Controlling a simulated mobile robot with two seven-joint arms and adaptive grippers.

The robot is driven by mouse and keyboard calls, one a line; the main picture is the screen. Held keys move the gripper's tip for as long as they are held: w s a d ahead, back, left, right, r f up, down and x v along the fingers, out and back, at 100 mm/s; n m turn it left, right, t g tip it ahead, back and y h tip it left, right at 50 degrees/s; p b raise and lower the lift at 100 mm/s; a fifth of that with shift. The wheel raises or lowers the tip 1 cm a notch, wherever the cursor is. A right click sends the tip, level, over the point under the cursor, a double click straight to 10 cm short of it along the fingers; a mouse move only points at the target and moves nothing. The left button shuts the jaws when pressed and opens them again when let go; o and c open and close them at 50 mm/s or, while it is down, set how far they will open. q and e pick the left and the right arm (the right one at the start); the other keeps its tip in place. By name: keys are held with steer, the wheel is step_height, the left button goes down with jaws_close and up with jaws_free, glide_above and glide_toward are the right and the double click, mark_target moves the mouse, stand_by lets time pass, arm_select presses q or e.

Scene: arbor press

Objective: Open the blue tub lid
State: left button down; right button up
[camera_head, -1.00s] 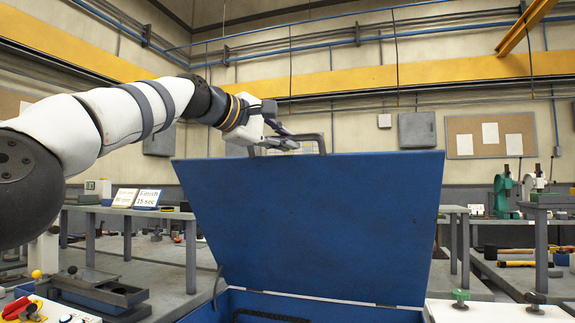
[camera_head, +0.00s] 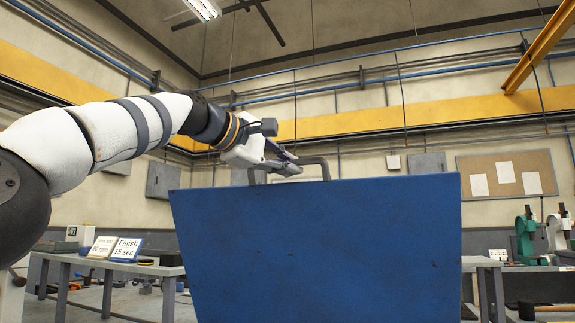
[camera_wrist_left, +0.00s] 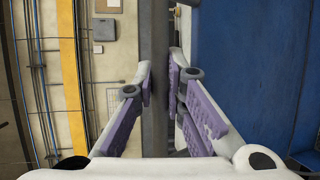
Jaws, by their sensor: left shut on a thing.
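The blue tub lid (camera_head: 318,250) stands raised and fills the lower middle of the head view. It also shows on the right of the left wrist view (camera_wrist_left: 260,60). A dark handle (camera_head: 322,166) rises from the lid's top edge. My left gripper (camera_head: 294,164) is at this handle, and in the left wrist view its purple-padded fingers (camera_wrist_left: 162,90) close around the dark bar (camera_wrist_left: 154,40). The tub's body is out of the head view, below the picture. My right gripper is not in view.
A grey workbench (camera_head: 110,262) with two signs (camera_head: 125,249) stands at the left. Another bench with a green press (camera_head: 526,237) is at the right. The back wall carries a corkboard (camera_head: 508,175).

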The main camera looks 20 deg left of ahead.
arm_select(q)
steer(key=c, duration=1.6)
jaws_free()
steer(key=shift+c, duration=0.2)
steer(key=v, duration=1.2)
